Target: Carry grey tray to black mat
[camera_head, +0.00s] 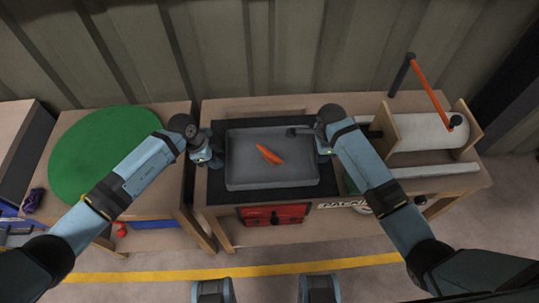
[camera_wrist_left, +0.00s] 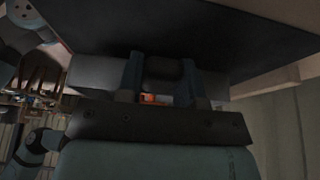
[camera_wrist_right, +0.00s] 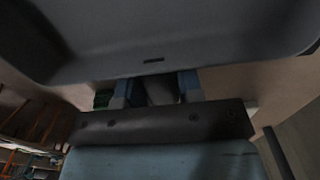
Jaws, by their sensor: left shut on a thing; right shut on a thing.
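The grey tray (camera_head: 245,176) is over the black mat (camera_head: 217,190) on the middle bench, with an orange object (camera_head: 269,155) lying in it. My left gripper (camera_head: 212,158) is shut on the tray's left side. My right gripper (camera_head: 318,143) is shut on its right side. The tray looks about level, and black mat shows along its left and front. I cannot tell whether its underside touches the mat. In the left wrist view the left fingers (camera_wrist_left: 160,80) meet the tray; the right fingers (camera_wrist_right: 157,90) show below the tray wall in the right wrist view.
A roll stand with an orange bar (camera_head: 432,95) stands on the bench's right part. A round green mat (camera_head: 95,155) covers much of the left bench. A red box (camera_head: 275,214) is below the middle bench's front. A corrugated wall closes the back.

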